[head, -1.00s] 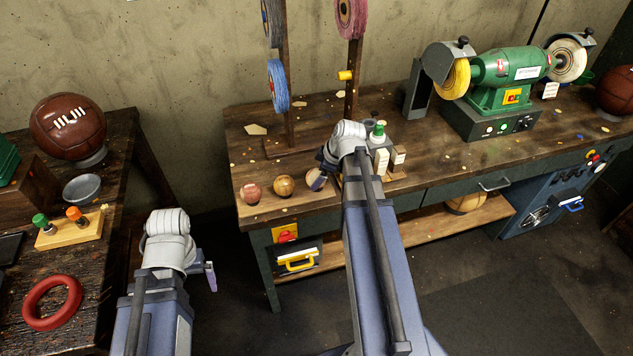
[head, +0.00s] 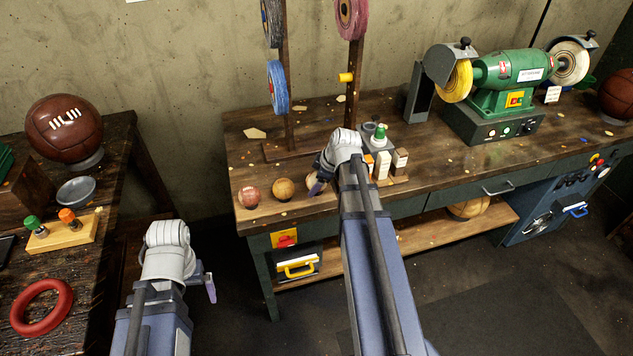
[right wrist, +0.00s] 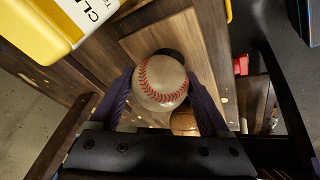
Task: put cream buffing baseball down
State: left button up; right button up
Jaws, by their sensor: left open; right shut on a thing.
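The cream baseball (right wrist: 163,82) with red stitching sits between the two purple fingers of my right gripper (right wrist: 165,95) in the right wrist view. In the head view my right gripper (head: 318,184) is at the front left of the workbench, and the baseball (head: 312,181) is mostly hidden by it. It is beside the tan ball (head: 284,189) and the reddish-brown ball (head: 249,196). I cannot tell whether the baseball touches the bench. My left gripper (head: 209,287) is open and empty, low between the two tables.
Small bottles (head: 382,165) stand just right of my right gripper. A post with buffing wheels (head: 278,86) rises behind it. A green grinder (head: 510,75) is farther right. The left table holds a large brown ball (head: 64,128) and a red ring (head: 41,307).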

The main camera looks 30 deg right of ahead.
jog(key=c, duration=0.5)
jog(key=shift+r, duration=0.15)
notch_tip(320, 180, up, 10)
jog(key=p, duration=1)
